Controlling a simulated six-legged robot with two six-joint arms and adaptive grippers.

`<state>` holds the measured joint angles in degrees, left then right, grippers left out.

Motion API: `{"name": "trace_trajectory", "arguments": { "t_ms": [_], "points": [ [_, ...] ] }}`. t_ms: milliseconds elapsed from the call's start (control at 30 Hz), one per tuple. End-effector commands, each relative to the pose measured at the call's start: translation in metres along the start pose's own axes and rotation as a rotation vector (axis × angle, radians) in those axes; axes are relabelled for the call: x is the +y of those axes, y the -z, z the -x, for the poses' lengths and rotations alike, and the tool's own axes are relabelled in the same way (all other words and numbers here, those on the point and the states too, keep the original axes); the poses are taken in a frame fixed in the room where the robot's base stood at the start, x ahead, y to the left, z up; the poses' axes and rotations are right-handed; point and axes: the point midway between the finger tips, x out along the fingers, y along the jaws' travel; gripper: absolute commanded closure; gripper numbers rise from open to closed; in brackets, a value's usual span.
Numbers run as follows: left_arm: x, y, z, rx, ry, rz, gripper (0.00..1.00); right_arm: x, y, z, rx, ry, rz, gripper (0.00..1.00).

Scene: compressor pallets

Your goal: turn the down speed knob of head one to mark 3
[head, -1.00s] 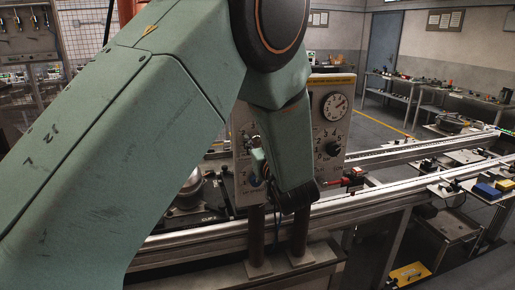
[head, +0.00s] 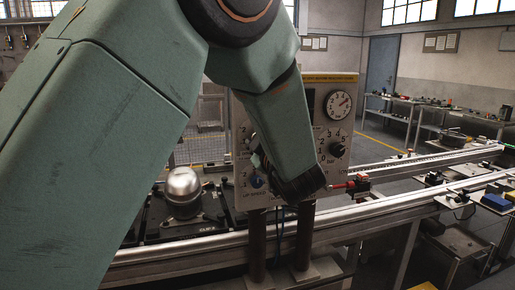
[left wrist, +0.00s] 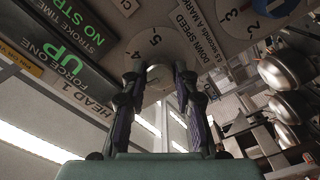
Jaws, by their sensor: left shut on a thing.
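The control panel (head: 312,92) of a head stands on two posts, and my left arm covers much of its front. In the left wrist view, the down speed dial (left wrist: 152,42) has marks 4 and 5 showing, beside a "DOWN SPEED" label (left wrist: 193,33). A "HEAD 1" label (left wrist: 87,100) is to its left. My left gripper (left wrist: 160,77) is shut on the down speed knob at the dial's middle; the fingers hide much of it, and I cannot read its pointer. In the head view, my left gripper (head: 303,187) is against the panel's lower front. My right gripper is not in view.
A red-tipped part (head: 350,184) sits beside the gripper. A metal dome (head: 183,186) stands on the line behind.

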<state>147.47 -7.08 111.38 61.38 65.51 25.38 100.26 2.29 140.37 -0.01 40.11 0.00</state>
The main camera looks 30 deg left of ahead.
Motion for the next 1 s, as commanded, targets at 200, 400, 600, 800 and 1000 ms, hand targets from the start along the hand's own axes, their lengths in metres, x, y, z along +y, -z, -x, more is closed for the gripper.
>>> {"name": "trace_trajectory", "arguments": {
  "t_ms": [200, 400, 600, 800, 1000],
  "points": [
    [-0.0066, -0.0042, 0.0004, -0.010, 0.012, 0.079, 1.00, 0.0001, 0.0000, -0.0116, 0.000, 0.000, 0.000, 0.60],
    [-0.0057, -0.0036, 0.0004, -0.010, 0.012, 0.112, 1.00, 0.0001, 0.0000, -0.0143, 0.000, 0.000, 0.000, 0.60],
    [-0.0050, -0.0032, 0.0004, -0.010, 0.012, 0.120, 1.00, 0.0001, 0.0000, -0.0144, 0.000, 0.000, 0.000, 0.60],
    [-0.0046, -0.0031, 0.0003, -0.010, 0.011, 0.119, 1.00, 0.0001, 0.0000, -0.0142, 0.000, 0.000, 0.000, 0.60],
    [-0.0035, -0.0025, 0.0002, -0.008, 0.008, 0.120, 0.57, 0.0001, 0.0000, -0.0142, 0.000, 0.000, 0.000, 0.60]
  ]
}}
